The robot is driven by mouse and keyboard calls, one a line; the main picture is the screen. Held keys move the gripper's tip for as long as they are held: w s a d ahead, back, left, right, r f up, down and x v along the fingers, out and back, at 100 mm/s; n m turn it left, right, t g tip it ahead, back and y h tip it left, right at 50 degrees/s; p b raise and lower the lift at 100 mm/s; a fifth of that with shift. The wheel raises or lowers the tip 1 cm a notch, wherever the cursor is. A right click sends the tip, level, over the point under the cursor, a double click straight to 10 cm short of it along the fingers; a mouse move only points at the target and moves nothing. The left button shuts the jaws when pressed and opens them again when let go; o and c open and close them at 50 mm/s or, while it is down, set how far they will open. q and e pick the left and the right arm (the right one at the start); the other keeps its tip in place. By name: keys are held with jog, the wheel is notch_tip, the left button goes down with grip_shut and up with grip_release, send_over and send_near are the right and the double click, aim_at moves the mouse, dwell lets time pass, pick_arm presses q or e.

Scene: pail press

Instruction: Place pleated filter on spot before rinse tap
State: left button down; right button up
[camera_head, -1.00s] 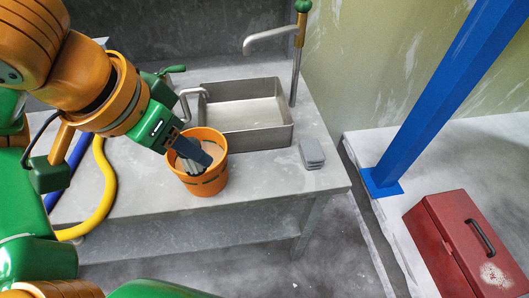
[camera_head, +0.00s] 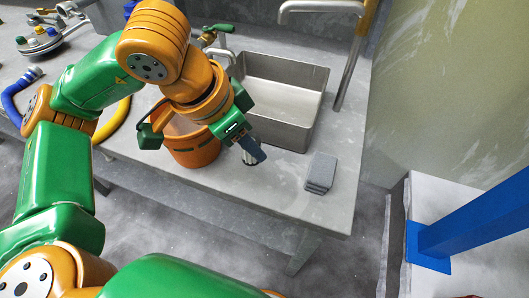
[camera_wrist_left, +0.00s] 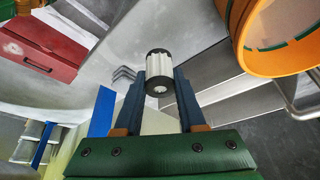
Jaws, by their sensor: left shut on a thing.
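The pleated filter (camera_wrist_left: 159,68) is a white ribbed cylinder with black end caps. My left gripper (camera_wrist_left: 159,88) is shut on it, with one blue finger on each side. In the head view the left gripper (camera_head: 253,150) points down just right of the orange pail (camera_head: 195,150), in front of the sink, and the filter (camera_head: 248,158) is mostly hidden by the fingers. I cannot make out a marked spot. My right gripper is out of view.
A stack of grey pads (camera_head: 320,172) lies near the bench's right end. A blue post (camera_head: 470,228) stands beyond it. The bench front between pail and pads is clear.

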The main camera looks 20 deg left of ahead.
pick_arm(q)
jog(key=x, duration=0.3)
jog(key=w+x, duration=0.1)
jog(key=shift+d+f, duration=0.1)
jog(key=shift+d, duration=0.3)
notch_tip(320, 180, down, 2)
jog(key=shift+f+p, duration=0.2)
jog(key=shift+p, duration=0.4)
jog(key=shift+w+f, duration=0.1)
jog(key=shift+f+b, duration=0.2)
jog(key=shift+b, duration=0.1)
jog(key=c, duration=0.5)
grip_release()
